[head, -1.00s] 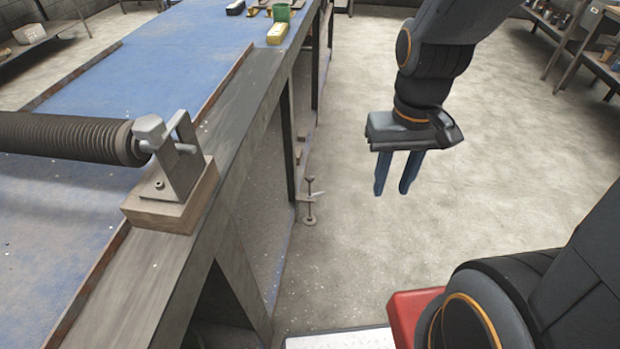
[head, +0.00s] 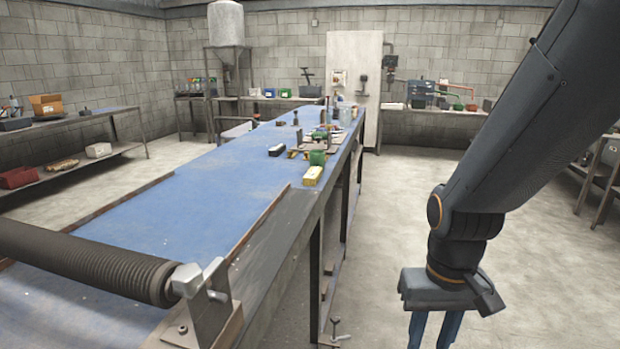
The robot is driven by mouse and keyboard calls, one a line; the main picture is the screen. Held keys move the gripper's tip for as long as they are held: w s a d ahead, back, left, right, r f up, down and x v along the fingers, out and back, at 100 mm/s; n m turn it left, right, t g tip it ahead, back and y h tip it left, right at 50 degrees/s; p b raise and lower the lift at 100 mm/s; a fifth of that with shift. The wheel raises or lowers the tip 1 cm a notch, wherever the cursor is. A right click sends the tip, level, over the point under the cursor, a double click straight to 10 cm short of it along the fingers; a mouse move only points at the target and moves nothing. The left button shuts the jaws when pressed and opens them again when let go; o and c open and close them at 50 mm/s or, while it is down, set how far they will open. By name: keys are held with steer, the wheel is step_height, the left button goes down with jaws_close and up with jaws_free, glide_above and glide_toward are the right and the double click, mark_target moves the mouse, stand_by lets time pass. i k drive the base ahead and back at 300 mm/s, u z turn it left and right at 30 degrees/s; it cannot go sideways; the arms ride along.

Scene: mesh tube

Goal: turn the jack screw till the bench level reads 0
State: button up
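A metal screw with a cross handle (head: 336,332), which looks like the jack screw, stands low beside the bench's right side, partly cut off by the bottom edge. A small yellow block with a pale top (head: 313,176) lies on the bench's right edge; it may be the bench level, but no reading can be made out. My gripper (head: 433,334) hangs to the right of the bench and the screw, over the floor. Its two blue fingers are apart with nothing seen between them, and their tips are cut off. It is not touching the screw.
The long blue-topped bench (head: 215,185) carries a ribbed roller (head: 80,260) on a bracket (head: 208,305) at near left. A green cup (head: 317,158) and small items stand farther along. Shelves line the walls. The floor (head: 540,270) right of the bench is clear.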

mark_target(335, 319)
steer(key=z, duration=1.2)
steer(key=i, duration=1.15)
steer(key=u, duration=2.25)
